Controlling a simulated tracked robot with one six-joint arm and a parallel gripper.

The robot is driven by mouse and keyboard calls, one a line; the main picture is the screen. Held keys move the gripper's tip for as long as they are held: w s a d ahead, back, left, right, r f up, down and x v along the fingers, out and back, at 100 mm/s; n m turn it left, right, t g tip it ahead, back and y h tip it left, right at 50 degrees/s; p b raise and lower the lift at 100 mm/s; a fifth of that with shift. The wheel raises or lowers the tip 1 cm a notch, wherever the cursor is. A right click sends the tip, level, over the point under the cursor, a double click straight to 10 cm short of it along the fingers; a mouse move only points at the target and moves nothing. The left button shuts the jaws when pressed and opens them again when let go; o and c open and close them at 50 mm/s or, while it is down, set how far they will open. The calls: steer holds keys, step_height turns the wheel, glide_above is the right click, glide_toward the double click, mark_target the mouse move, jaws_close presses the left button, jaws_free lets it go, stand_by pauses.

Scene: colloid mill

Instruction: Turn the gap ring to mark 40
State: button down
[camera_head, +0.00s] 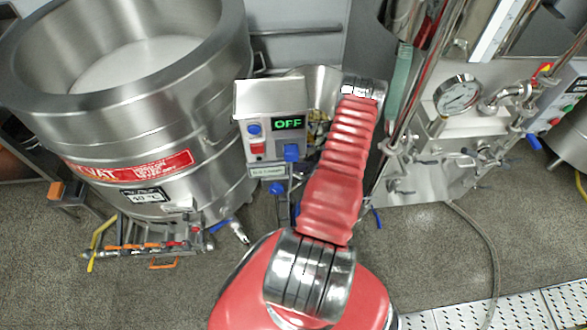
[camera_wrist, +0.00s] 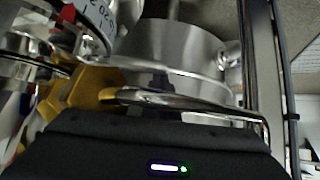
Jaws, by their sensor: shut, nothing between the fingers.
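In the wrist view, a curved metal ring with dark printed numbers, including what reads as 20, shows at the upper left; it appears to be the gap ring (camera_wrist: 97,14). A red part touches its left edge in the picture. The mark it is set to cannot be read. My gripper (camera_wrist: 160,140) shows as a black body along the bottom of the wrist view, with a lit white and green light; its fingertips are not clearly seen. It is shut and empty, below the ring in the picture. In the head view my red arm hides the gripper and the ring.
In the wrist view a yellow part (camera_wrist: 82,92) and a chrome bar (camera_wrist: 190,104) lie close above my gripper, before a steel cylinder (camera_wrist: 175,50). In the head view a steel vat (camera_head: 120,120) stands left, a control box reading OFF (camera_head: 270,105) beside my arm, and a gauge (camera_head: 457,96) right.

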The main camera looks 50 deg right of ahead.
steer(key=shift+s+d, duration=0.25)
steer(key=shift+s, duration=0.9)
steer(key=shift+r, duration=0.1)
step_height(320, 180, up, 10)
stand_by(0.3)
steer(key=shift+f, duration=0.25)
stand_by(0.3)
